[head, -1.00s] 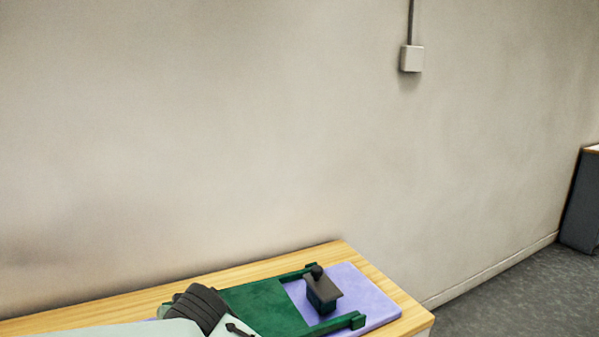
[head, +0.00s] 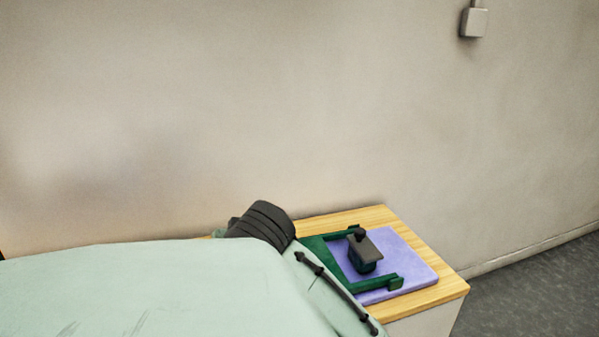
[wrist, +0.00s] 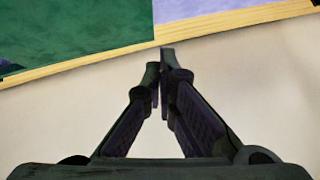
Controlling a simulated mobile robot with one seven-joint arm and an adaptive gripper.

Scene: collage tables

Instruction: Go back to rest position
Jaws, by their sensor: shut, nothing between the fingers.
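My gripper (wrist: 160,70) is in the wrist view, with its dark fingers shut and nothing between them. Its tips appear near the wooden edge of the table; how high they are above it I cannot tell. In the head view my pale green arm with its dark joint crosses the lower left and covers much of the table (head: 445,290). The gripper itself cannot be seen there.
A purple mat (head: 415,262) lies on the table, with a dark green frame (head: 365,287) and a dark block with a knob (head: 366,250) on it. The wrist view shows a green surface (wrist: 85,35) and part of the purple mat (wrist: 185,8). A wall stands behind; grey floor (head: 530,290) is open at the right.

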